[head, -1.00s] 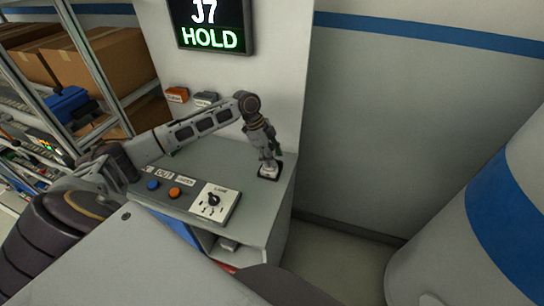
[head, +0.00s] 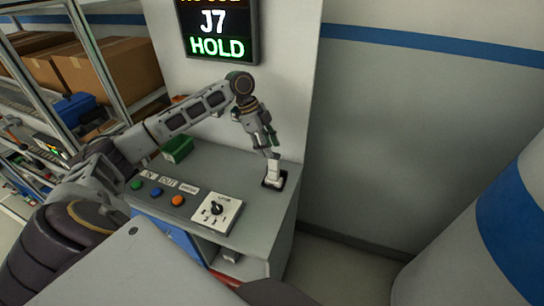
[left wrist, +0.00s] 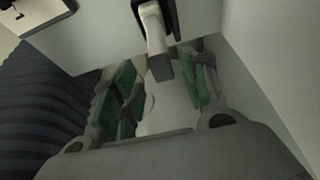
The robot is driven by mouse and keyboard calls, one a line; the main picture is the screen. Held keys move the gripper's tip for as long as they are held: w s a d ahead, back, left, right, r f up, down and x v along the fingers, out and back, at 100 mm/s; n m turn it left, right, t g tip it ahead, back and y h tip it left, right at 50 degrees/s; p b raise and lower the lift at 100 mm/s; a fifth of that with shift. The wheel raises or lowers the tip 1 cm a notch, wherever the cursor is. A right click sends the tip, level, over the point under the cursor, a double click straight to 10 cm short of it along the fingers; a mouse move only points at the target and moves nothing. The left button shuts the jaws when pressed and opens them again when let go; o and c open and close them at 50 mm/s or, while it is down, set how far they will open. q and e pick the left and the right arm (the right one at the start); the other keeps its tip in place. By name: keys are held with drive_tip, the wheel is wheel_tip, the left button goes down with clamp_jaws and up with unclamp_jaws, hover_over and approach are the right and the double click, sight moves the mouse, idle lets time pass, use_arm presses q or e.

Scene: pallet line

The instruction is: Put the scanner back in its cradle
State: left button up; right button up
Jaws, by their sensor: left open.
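The scanner (head: 273,169) is a pale grey-white handheld piece. It stands roughly upright in its black cradle (head: 272,183) near the right end of the grey console top. My left gripper (head: 268,146) is open just above the scanner, its green-padded fingers pointing down. In the left wrist view, the scanner (left wrist: 154,28) and part of the black cradle (left wrist: 176,18) show beyond the open gripper (left wrist: 160,88). I cannot tell how fully the scanner is seated. My right gripper is not in view.
The console (head: 222,166) has coloured buttons and a black knob on a white plate (head: 214,211). A green box (head: 177,149) sits at its back. A sign (head: 217,30) reads J7 HOLD. A large white and blue cylinder (head: 490,235) stands right.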

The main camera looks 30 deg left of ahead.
use_arm(q)
drive_tip(key=v, duration=0.3)
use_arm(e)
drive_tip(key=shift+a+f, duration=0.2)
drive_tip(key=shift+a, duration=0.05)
use_arm(q)
drive_tip(key=shift+f, duration=0.1)
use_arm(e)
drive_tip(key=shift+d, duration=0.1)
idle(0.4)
